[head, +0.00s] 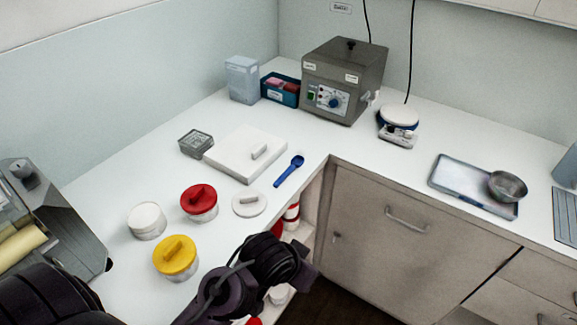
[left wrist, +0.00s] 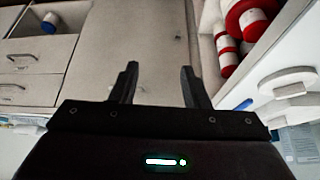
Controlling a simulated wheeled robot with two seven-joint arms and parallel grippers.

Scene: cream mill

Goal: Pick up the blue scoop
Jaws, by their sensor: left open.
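The blue scoop (head: 287,173) lies flat on the white counter near its front edge, bowl toward the back right and handle toward the front left. In the left wrist view a small blue piece (left wrist: 243,104) at the counter edge looks like part of it. My left gripper (head: 308,265) is in front of the counter edge, nearer than the scoop and apart from it. In the left wrist view its two fingers (left wrist: 160,82) are spread with nothing between them. My right gripper is in neither view.
Beside the scoop are a white slab with a handle (head: 232,160) and a round white lid (head: 249,204). Red-lidded (head: 199,200) and yellow-lidded (head: 175,257) jars stand to the left. A grey mill (head: 343,80) stands behind. Red-and-white containers (left wrist: 240,20) sit on an open shelf below.

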